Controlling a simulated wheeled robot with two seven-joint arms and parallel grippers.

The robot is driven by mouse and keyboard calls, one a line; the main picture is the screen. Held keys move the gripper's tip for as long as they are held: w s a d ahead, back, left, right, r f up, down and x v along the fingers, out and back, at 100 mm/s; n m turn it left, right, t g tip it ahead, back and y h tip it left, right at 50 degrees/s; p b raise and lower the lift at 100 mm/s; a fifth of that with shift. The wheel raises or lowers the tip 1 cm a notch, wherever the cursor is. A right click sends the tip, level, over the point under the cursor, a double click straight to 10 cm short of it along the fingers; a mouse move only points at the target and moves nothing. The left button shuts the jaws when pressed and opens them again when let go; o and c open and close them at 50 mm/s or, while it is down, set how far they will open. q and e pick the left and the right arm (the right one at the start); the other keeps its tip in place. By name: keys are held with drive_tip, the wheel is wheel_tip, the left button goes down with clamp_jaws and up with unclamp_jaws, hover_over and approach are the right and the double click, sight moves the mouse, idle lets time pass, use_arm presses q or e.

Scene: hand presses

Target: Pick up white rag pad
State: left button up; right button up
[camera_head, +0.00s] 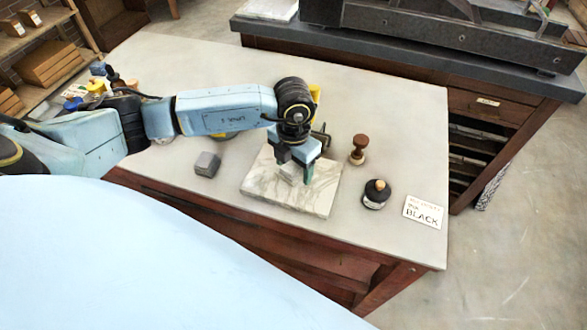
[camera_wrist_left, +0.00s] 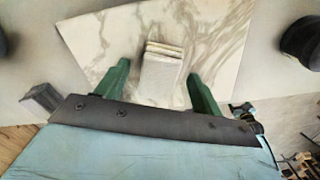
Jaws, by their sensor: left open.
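The white rag pad (camera_wrist_left: 161,75) is a small pale folded block on a white marble slab with grey veins (camera_wrist_left: 222,28). In the head view the pad (camera_head: 290,173) is partly hidden by my left gripper (camera_head: 297,178), which points down over the slab (camera_head: 315,202). In the left wrist view the two green fingers of my left gripper (camera_wrist_left: 160,88) are apart, one on each side of the pad. Gaps show between pad and fingers, so it is not gripped. My right gripper is not in view.
A grey block (camera_head: 207,164) sits left of the slab. A dark round bottle (camera_head: 376,194), a wooden-handled stamp (camera_head: 358,150) and a card reading BLACK (camera_head: 423,212) stand or lie to the right. The grey table (camera_head: 405,125) has free room at the right back.

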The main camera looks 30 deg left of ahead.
sight(293, 166)
use_arm(q)
drive_tip(key=c, duration=1.1)
wheel_tip(293, 166, up, 10)
drive_tip(key=shift+r+p, duration=0.1)
drive_tip(key=shift+p, duration=0.2)
drive_tip(key=shift+c, duration=0.3)
